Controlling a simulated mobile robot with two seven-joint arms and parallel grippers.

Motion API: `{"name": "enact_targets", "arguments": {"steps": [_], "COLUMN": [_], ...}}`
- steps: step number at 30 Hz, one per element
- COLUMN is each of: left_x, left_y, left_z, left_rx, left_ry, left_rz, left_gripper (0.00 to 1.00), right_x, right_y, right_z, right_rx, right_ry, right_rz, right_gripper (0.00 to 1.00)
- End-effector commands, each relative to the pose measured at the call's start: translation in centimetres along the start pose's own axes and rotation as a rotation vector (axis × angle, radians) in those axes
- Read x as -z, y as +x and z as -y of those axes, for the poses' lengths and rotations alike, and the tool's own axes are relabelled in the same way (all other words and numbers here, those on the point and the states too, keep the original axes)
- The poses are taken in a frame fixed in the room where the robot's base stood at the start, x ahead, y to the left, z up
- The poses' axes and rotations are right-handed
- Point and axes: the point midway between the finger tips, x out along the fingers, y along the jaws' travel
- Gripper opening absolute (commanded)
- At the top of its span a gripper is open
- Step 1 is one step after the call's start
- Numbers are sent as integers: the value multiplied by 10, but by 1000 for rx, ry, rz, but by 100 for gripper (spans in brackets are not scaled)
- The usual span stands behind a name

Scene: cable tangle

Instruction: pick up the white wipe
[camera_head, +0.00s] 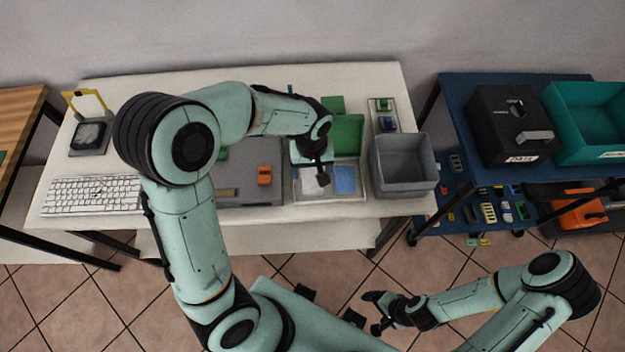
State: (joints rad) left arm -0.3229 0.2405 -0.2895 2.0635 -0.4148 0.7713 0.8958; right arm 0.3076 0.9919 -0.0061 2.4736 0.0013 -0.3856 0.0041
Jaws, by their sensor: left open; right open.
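A pale, whitish patch (309,184) that looks like the white wipe lies in a shallow clear tray (330,199) on the white table, left of a blue square cloth (345,180). My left gripper (323,180) is over the tray, pointing down, between the pale patch and the blue cloth. It hides part of both, and I cannot tell whether it touches either. It is open and holds nothing that I can see. My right gripper (375,312) is open and empty, low above the tiled floor in front of the table.
A grey bin (404,188) stands just right of the tray, and a green container (349,132) stands behind it. A grey case with an orange item (264,175) and a keyboard (92,196) are to the left. A dark blue cart (455,95) stands at right.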

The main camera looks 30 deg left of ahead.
Motion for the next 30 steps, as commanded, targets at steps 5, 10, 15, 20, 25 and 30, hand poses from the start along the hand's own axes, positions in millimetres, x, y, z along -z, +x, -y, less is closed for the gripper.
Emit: {"name": "enact_targets", "arguments": {"steps": [5,10,15,20,25,30], "left_x": [1,4,4,4,4,4], "left_y": [13,39,55,56,56,55], "left_z": [0,-1,-1,-1,-1,-1], "left_rx": [3,3,1,-1,-1,-1], "left_ry": [-1,-1,0,0,0,0], "left_rz": [2,2,1,-1,-1,-1], "left_gripper": [74,74,74,74,45,32], "right_x": [1,2,1,1,1,1], "right_y": [-1,-2,-1,-1,-1,-1], "right_z": [0,2,1,1,1,1], "right_rx": [0,1,1,1,1,1], "right_ry": [-1,-1,-1,-1,-1,-1], "right_rz": [-1,-3,-2,-2,-2,-2], "right_gripper": [85,85,85,85,85,85]}}
